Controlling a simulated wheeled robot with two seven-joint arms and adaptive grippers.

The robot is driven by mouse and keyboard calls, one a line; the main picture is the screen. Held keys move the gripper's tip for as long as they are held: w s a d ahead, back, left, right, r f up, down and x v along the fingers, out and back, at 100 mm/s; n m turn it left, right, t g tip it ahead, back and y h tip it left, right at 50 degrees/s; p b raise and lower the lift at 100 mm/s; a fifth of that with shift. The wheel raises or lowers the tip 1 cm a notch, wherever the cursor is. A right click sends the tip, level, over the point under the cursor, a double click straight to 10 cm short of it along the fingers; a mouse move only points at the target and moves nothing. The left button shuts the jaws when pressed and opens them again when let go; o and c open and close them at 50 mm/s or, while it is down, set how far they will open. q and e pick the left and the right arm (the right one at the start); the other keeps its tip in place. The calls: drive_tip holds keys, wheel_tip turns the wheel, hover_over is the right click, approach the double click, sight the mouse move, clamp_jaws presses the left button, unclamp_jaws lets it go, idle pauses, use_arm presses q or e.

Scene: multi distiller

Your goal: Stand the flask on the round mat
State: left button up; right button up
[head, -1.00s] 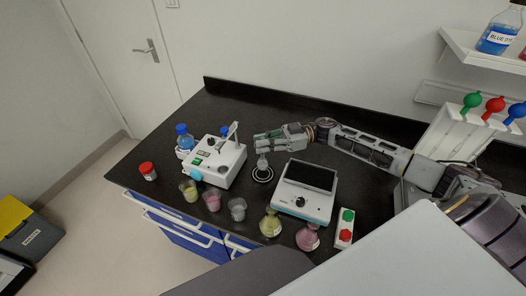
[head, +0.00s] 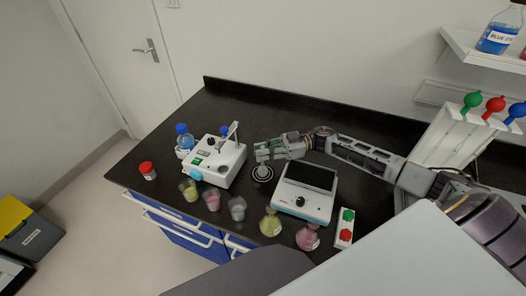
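My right gripper (head: 262,151) reaches in from the right and is shut on the neck of a small clear flask (head: 261,170). The flask hangs upright below the fingers. Its neck is hidden by them. The round mat (head: 262,179), black with pale rings, lies on the dark bench directly under the flask. The flask's base is over the mat and looks very close to it or touching; I cannot tell which at this size. My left gripper is not in view.
A white device (head: 216,163) stands left of the mat, and a hotplate-like device (head: 305,192) stands close on the right. Beakers (head: 237,208) and flasks with yellow (head: 270,224) and pink (head: 307,237) liquid line the front edge. The back of the bench is clear.

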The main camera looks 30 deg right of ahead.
drive_tip(key=shift+o, duration=1.4)
drive_tip(key=shift+r, duration=0.15)
drive_tip(key=shift+s+d, duration=0.15)
drive_tip(key=shift+d, duration=0.5)
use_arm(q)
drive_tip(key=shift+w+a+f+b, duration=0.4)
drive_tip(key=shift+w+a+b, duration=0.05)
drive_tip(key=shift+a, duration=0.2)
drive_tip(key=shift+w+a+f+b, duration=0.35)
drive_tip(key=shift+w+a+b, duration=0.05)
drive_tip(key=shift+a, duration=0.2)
use_arm(e)
drive_tip(key=s+d, duration=0.2)
drive_tip(key=d, duration=0.8)
drive_tip(key=shift+d, duration=0.25)
